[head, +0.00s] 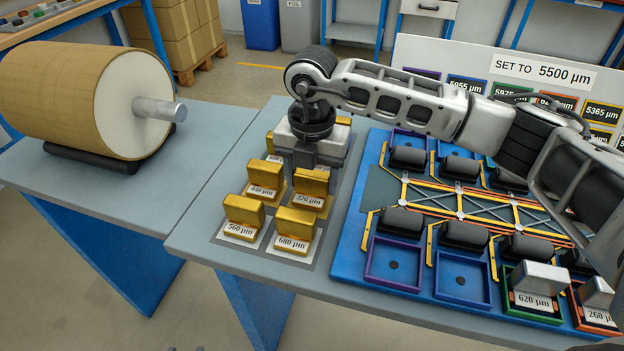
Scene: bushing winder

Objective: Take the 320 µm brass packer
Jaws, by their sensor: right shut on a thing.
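The 320 µm brass packer (310,187) is a gold block with a white label, in the right column of packers on the grey table. My right gripper (314,165) comes down over it from above and is shut on its top. The fingertips are small and partly hidden in the picture. The packer is upright, and I cannot tell whether it is clear of its place. My left gripper is not in view.
Close by stand the 440 µm (264,178), 560 µm (243,212) and 680 µm (296,225) brass packers; others are partly hidden behind my gripper. A blue fixture (345,240) with trays stands to the right, a wound roll (70,95) to the left. A sign reads "SET TO 5500 µm" (540,70).

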